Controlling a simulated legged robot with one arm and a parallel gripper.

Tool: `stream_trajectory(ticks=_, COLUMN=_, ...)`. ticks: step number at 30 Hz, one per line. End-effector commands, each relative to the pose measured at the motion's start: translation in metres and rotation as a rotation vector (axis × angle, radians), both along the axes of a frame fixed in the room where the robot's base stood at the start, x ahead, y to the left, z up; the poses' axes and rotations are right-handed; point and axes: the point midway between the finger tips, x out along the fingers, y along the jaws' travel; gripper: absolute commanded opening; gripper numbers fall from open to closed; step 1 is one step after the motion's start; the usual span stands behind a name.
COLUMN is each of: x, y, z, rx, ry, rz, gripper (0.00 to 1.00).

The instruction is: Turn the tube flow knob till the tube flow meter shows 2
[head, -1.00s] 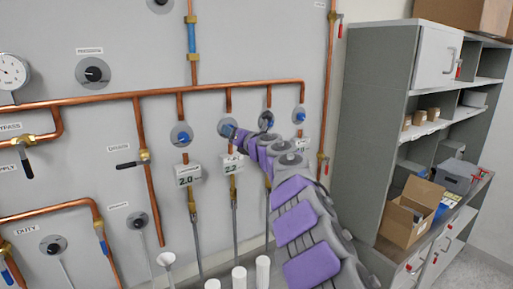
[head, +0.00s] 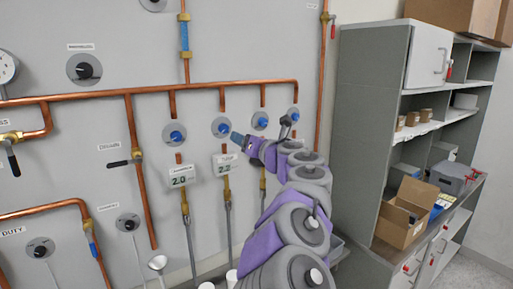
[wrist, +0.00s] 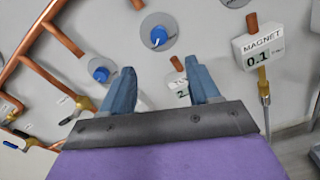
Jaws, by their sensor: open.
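In the wrist view my open gripper (wrist: 157,77) has one finger on each side of a meter (wrist: 180,92) whose label starts with "TU" and whose reading starts with 2; the rest is hidden. A blue knob (wrist: 158,38) on a grey disc is above it, beyond the fingertips and untouched. In the head view my gripper (head: 240,140) points left, just right of and below the second blue knob (head: 221,127) in a row. Meters below the row read 2.0 (head: 181,177) and 2.2 (head: 225,165). I cannot tell which head-view knob is the tube one.
Other blue knobs (head: 175,135) (head: 260,121) stand close on either side. A meter labelled MAGNET (wrist: 262,50) reads 0.1. A copper pipe (head: 200,87) runs above the row. A grey shelf unit (head: 365,130) with an open cardboard box (head: 405,222) stands at right.

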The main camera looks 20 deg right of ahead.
Motion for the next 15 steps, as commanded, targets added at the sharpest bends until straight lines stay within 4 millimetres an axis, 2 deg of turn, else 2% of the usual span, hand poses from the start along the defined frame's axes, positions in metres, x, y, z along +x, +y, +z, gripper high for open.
stream_trajectory(ticks=6, x=-0.028, y=-0.01, z=0.001, rx=-0.001, ry=0.0, rz=-0.003, gripper=0.61)
stream_trajectory(ticks=15, x=-0.047, y=-0.016, z=0.0, rx=0.0, ry=0.0, rz=-0.001, gripper=0.61)
